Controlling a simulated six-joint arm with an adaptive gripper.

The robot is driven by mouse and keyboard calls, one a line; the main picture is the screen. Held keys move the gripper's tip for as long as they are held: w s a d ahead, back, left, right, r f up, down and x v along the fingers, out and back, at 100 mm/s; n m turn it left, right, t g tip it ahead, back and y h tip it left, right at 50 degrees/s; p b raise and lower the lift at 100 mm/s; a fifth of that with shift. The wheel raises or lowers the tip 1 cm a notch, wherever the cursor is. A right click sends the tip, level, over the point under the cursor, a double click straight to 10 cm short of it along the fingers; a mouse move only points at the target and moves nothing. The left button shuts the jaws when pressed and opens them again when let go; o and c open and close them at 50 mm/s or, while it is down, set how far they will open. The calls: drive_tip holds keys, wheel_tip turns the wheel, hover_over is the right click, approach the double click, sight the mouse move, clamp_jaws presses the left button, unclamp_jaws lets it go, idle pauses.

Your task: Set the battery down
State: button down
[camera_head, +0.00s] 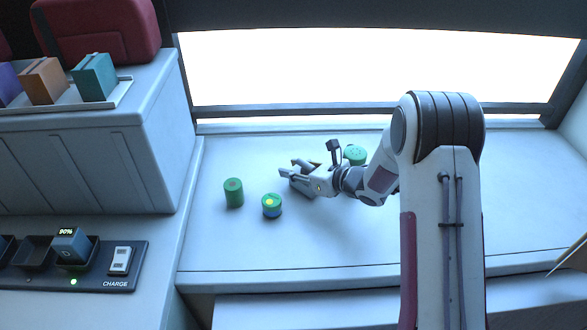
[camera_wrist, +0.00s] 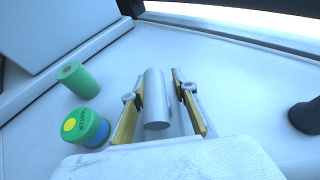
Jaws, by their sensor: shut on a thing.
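My gripper (camera_head: 285,173) is low over the white counter, pointing left. In the wrist view my gripper (camera_wrist: 160,100) has its yellow-padded fingers on either side of a plain grey cylinder (camera_wrist: 156,97), shut on it. The cylinder bears no readable mark; it is the only thing in my grip. In the head view the fingers largely hide it, and I cannot tell whether it touches the counter. A separate block-shaped battery reading 90% (camera_head: 72,246) sits in the charger (camera_head: 112,283) at lower left, by a lit green lamp.
A green cylinder (camera_head: 233,193) and a green-and-blue one with a yellow dot (camera_head: 271,206) stand left of my gripper. A green holed-top container (camera_head: 355,155) stands behind my wrist. The counter's front (camera_head: 330,250) is clear. A tray (camera_head: 125,92) of coloured blocks is at upper left.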

drive_tip(key=c, duration=1.6)
unclamp_jaws()
drive_tip(key=shift+f, duration=0.1)
drive_tip(key=shift+d+r, duration=0.1)
drive_tip(key=shift+r, duration=0.1)
drive_tip(key=v, duration=1.1)
drive_tip(key=shift+s+d, duration=0.25)
drive_tip(key=shift+s, duration=0.1)
